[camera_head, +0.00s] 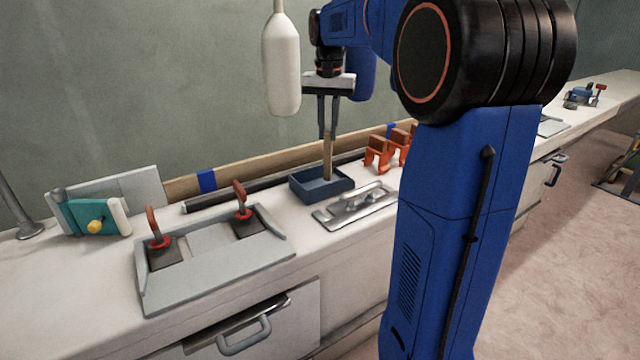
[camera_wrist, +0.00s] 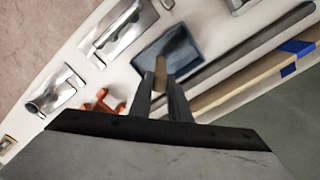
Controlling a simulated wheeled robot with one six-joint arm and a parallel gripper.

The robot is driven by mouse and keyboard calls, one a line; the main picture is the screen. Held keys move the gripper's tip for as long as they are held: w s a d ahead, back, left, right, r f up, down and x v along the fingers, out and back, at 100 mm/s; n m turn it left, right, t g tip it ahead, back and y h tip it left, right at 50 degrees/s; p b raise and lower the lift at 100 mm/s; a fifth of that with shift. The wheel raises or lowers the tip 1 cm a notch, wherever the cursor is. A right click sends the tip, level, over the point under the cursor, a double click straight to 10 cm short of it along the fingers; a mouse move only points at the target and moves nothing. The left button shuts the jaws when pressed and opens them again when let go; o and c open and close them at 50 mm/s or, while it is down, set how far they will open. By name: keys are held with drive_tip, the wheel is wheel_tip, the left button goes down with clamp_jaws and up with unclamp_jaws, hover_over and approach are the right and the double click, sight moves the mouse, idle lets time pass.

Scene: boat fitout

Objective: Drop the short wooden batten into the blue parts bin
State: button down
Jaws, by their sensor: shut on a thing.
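The short wooden batten (camera_head: 328,158) hangs upright from my gripper (camera_head: 328,130), which is shut on its upper part. The blue parts bin (camera_head: 322,186) sits on the white counter directly below. In the head view the batten's lower end shows against the bin's opening, at about rim height; I cannot tell if it is inside the rim. In the wrist view the batten (camera_wrist: 160,68) shows between the fingertips of my gripper (camera_wrist: 163,90), over the bin (camera_wrist: 180,48). The bin's visible floor looks empty.
A metal plate with a handle (camera_head: 357,205) lies just in front of the bin. Orange clamps (camera_head: 380,155) stand to its right. A dark bar (camera_head: 240,193) and a long wooden plank (camera_head: 270,158) run behind. A grey tray (camera_head: 205,250) with red-handled clamps is left. A white fender (camera_head: 281,65) hangs nearby.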

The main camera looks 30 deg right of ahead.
drive_tip(key=c, duration=1.6)
unclamp_jaws()
wheel_tip(320, 180, up, 18)
drive_tip(key=shift+f, duration=0.25)
drive_tip(key=s+a+f+n+t, duration=0.1)
drive_tip(key=s+a+f+n, duration=0.2)
drive_tip(key=s+f, duration=0.7)
drive_tip(key=s+a+f+n+t, duration=0.2)
drive_tip(key=s+a+f, duration=0.5)
drive_tip(key=s+f, duration=0.3)
drive_tip(key=s+a+f+n+t, duration=0.1)
drive_tip(key=s+a+f+n, duration=0.2)
drive_tip(key=s+f, duration=0.7)
drive_tip(key=shift+a+f+n+t, duration=0.3)
drive_tip(key=shift+a+f+t, duration=0.1)
drive_tip(key=shift+a+f, duration=1)
